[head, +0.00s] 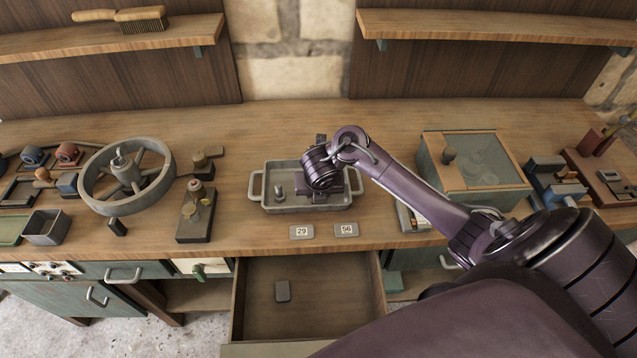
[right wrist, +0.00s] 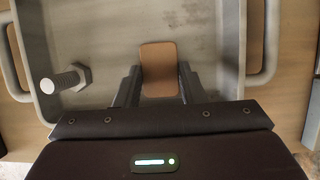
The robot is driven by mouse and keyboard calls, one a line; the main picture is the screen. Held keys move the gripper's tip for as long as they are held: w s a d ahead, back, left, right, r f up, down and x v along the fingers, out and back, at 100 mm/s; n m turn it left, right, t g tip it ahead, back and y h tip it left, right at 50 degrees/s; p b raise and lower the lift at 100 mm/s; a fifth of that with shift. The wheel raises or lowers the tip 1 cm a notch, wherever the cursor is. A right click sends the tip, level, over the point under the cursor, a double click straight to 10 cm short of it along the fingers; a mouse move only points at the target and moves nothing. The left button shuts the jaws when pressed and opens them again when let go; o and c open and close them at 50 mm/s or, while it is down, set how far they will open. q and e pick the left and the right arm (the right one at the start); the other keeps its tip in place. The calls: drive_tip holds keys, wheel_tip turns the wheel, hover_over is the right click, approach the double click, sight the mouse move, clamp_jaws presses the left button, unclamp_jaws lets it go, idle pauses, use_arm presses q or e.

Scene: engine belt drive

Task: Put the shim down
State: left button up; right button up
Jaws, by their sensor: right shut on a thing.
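My right gripper (head: 322,192) reaches down over the grey two-handled tray (head: 300,207) on the bench. In the right wrist view, my right gripper (right wrist: 158,88) is shut on the shim (right wrist: 158,66), a small flat brown piece with rounded corners. The shim is over the tray floor (right wrist: 120,25); I cannot tell whether it touches it. In the head view the shim is hidden behind the gripper and wrist. My left gripper is in neither view.
Tags reading 29 (head: 301,232) and 56 (head: 346,230) lie before the tray. An open drawer (head: 315,325) below holds a small grey block (head: 283,291).

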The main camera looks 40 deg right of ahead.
drive_tip(key=shift+f, duration=0.15)
drive_tip(key=o, duration=1.1)
drive_tip(key=shift+o, duration=0.2)
drive_tip(key=shift+a+r+p, duration=0.1)
drive_tip(key=shift+r+p, duration=0.2)
drive_tip(key=shift+r, duration=0.2)
drive_tip(key=p+v, duration=0.8)
drive_tip(key=v, duration=0.3)
drive_tip(key=shift+r+p, duration=0.2)
drive_tip(key=shift+p, duration=0.1)
drive_tip(key=shift+s, duration=0.1)
